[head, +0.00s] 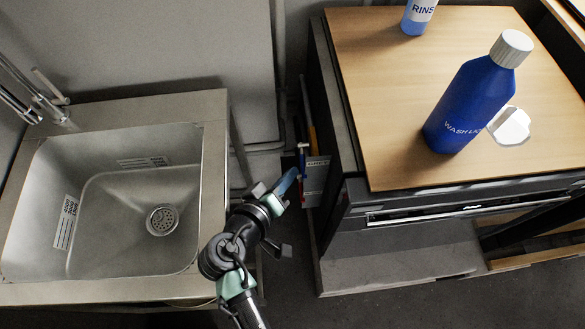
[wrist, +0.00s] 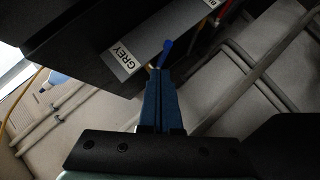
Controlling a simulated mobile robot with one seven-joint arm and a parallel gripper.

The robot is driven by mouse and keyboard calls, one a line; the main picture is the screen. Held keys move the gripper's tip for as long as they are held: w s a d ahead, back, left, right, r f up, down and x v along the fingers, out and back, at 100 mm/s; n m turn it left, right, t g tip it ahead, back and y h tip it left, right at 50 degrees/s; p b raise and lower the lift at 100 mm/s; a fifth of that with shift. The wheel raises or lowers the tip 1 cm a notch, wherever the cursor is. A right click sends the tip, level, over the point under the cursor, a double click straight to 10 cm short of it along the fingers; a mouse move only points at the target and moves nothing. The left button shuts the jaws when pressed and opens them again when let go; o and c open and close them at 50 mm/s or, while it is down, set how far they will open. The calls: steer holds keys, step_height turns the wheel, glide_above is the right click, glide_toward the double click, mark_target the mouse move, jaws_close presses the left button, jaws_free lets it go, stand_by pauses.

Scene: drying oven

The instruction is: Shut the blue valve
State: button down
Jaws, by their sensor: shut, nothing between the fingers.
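The blue valve shows as a small blue lever (wrist: 166,50) in the wrist view, just beyond my fingertips beside a dark plate with a label reading GREY (wrist: 122,61). My gripper (wrist: 160,74) is shut with its blue fingers together, and the fingertips lie very close to the lever's lower end; I cannot tell whether they touch. In the head view my gripper (head: 295,172) reaches into the gap between the sink and the dark cabinet. The blue lever (head: 302,160) is small there, and the valve body is mostly hidden.
A steel sink (head: 215,130) stands at left. At right is the cabinet with a wooden top (head: 385,110), bearing a blue wash bottle (head: 465,105), a white object (head: 511,127) and a rinse bottle (head: 418,14). Pipes (head: 279,70) run along the wall, leaving a narrow gap.

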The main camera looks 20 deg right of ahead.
steer(key=v, duration=1)
steer(key=shift+s+a+p, duration=0.25)
steer(key=shift+p, duration=0.1)
steer(key=shift+r, duration=0.1)
